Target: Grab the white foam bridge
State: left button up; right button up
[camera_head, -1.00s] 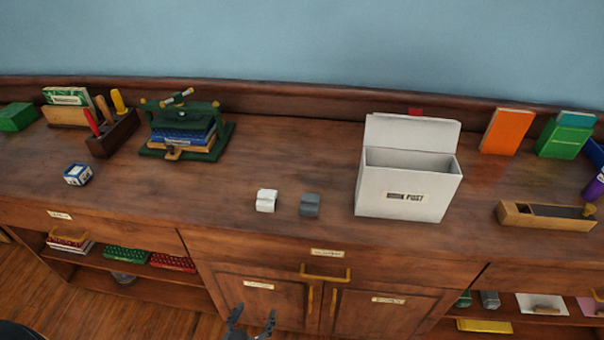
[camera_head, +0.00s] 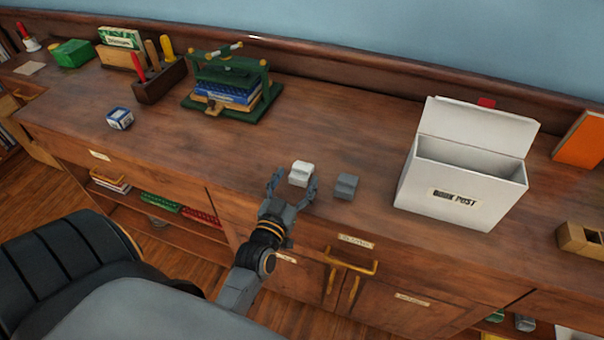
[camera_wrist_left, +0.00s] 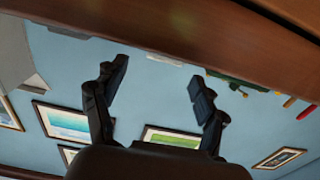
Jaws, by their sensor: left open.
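The white foam bridge (camera_head: 301,174) is a small white block near the front edge of the wooden counter. A similar grey block (camera_head: 347,186) sits just to its right. My left gripper (camera_head: 294,184) is open, its fingers pointing at the white bridge from the front, one finger toward each side. I cannot tell whether they touch it. In the left wrist view, which is upside down, the open fingers (camera_wrist_left: 158,76) frame a pale strip of the white bridge (camera_wrist_left: 165,60), with no contact visible. My right gripper is not in view.
A white book-post box (camera_head: 460,190) stands to the right of the blocks. A green press (camera_head: 235,90) with books, a tool holder (camera_head: 160,82) and a blue-white cube (camera_head: 120,118) stand to the left. The counter between cube and bridge is clear. Brass handles (camera_head: 350,262) project below.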

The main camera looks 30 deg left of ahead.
aim_at(300, 170)
pick_arm(q)
jog(key=shift+w+a+f, duration=0.15)
jog(key=shift+w, duration=0.1)
jog(key=b+x, duration=0.1)
jog(key=x, duration=0.1)
jog(key=b+x, duration=0.2)
jog(key=shift+w+a+f, duration=0.15)
jog(key=shift+w+f, duration=0.1)
jog(key=shift+w, duration=0.1)
jog(key=shift+s+r, duration=0.1)
jog(key=shift+c, duration=0.6)
jog(key=c, duration=0.8)
